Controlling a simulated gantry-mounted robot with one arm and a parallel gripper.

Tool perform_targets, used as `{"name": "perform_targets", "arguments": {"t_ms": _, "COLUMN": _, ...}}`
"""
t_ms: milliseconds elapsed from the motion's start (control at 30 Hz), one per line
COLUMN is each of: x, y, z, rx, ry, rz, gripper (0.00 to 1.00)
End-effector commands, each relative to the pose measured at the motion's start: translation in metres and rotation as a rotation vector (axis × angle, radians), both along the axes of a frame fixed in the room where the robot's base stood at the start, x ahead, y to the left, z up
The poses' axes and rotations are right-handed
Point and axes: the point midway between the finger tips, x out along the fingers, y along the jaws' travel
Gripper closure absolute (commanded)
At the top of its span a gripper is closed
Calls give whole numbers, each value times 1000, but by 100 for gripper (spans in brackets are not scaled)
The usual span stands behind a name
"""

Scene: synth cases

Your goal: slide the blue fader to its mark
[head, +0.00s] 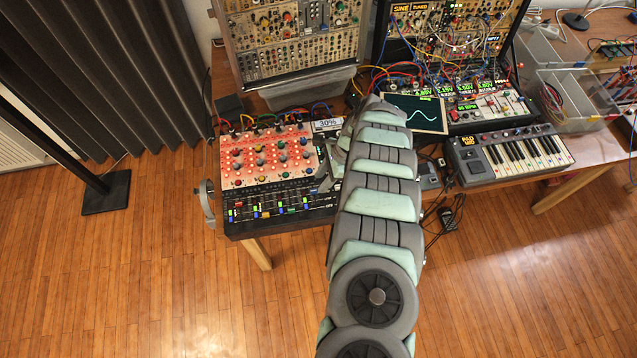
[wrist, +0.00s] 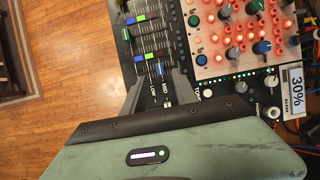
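A black fader panel (head: 280,203) sits at the near edge of the table, with several small coloured caps on it. Blue caps show among them in the wrist view, one (wrist: 149,56) beside a green cap and a darker one (wrist: 158,69) near my fingertips. I cannot tell which blue cap the task names, and its mark is too small to make out. My gripper (wrist: 158,76) is over the panel's end, its two grey fingers spread apart with the panel between them. In the head view my arm hides much of the gripper (head: 326,178).
A red knob panel (head: 267,158) with raised knobs and cables adjoins the faders. A small display (wrist: 293,88) reads 30%. A keyboard (head: 510,155) stands to the right. A curved metal handle (head: 206,203) stands at the left edge.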

Motion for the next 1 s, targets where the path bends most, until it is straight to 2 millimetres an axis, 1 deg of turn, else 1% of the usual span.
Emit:
{"name": "perform_targets", "arguments": {"t_ms": 33, "x": 2, "y": -3, "z": 9, "rx": -1, "ry": -2, "rz": -1, "gripper": 65}}
{"name": "perform_targets", "arguments": {"t_ms": 200, "x": 4, "y": -12, "z": 31, "rx": 0, "ry": -3, "rz": -1, "gripper": 65}}
{"name": "perform_targets", "arguments": {"t_ms": 400, "x": 3, "y": -19, "z": 46, "rx": 1, "ry": 1, "rz": -1, "gripper": 65}}
{"name": "perform_targets", "arguments": {"t_ms": 567, "x": 4, "y": -21, "z": 51, "rx": 0, "ry": 0, "rz": 0, "gripper": 65}}
{"name": "perform_targets", "arguments": {"t_ms": 1000, "x": 4, "y": -21, "z": 51, "rx": 0, "ry": 0, "rz": 0, "gripper": 65}}
